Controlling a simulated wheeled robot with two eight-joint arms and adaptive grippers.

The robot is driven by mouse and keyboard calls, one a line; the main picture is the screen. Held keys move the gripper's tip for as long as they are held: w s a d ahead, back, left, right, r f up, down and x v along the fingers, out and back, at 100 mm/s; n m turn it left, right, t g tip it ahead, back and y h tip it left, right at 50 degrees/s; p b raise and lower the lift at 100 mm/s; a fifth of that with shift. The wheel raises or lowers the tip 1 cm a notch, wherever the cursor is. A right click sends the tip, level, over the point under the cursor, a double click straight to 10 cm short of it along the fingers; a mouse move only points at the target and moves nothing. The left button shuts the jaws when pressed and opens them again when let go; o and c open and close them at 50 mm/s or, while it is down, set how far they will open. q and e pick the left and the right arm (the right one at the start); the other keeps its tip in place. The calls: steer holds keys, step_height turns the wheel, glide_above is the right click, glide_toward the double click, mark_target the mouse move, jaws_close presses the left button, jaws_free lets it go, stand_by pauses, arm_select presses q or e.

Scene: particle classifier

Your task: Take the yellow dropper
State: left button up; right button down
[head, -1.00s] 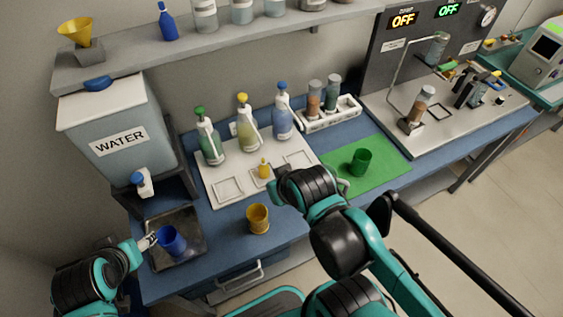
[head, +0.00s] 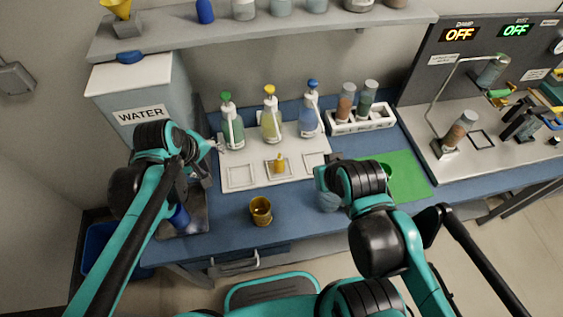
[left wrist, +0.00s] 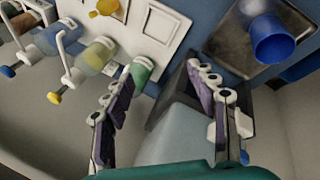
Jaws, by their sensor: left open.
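The small yellow dropper (head: 279,163) stands in the middle square of the white tray (head: 238,187), in front of the yellow-capped bottle. A yellow piece, probably the dropper (left wrist: 106,7), shows at the top of the left wrist view. My left gripper (head: 216,146) is beside the green-capped bottle, left of the dropper and apart from it. In the left wrist view my left gripper (left wrist: 160,90) is open, with its fingers wide apart and nothing held. My right arm's end is right of the tray; its fingers cannot be made out.
A dark yellow cup (head: 261,211) is in front. A blue cup (head: 179,217) is partly hidden by my left arm. A green mat (head: 411,178) lies right.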

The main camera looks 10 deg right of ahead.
arm_select(q)
steer(key=w+d+f+n+g+h+p, duration=0.1)
steer(key=w+d+f+n, duration=0.2)
steer(key=w+d, duration=0.15)
steer(key=w+d+f+n+g+p, duration=0.1)
steer(key=w+d+f+n+g, duration=0.15)
steer(key=d, duration=0.35)
steer(key=n+g+h+p, duration=0.1)
steer(key=n, duration=0.4)
glide_above(277, 160)
steer(key=w+a, duration=0.1)
steer(key=a, duration=0.1)
step_height(277, 160, down, 7)
steer(key=x, duration=0.3)
steer(key=shift+s+d+f, duration=0.15)
steer(key=shift+d, duration=0.05)
steer(key=x, duration=0.1)
steer(key=b+x, duration=0.1)
steer(key=x, duration=0.1)
steer(key=b+x, duration=0.1)
steer(key=x, duration=0.1)
steer(key=shift+s+a+f, duration=0.2)
steer(key=shift+s, duration=0.15)
steer(key=shift+c, duration=0.3)
steer(key=shift+r, duration=0.1)
steer(key=c, duration=0.9)
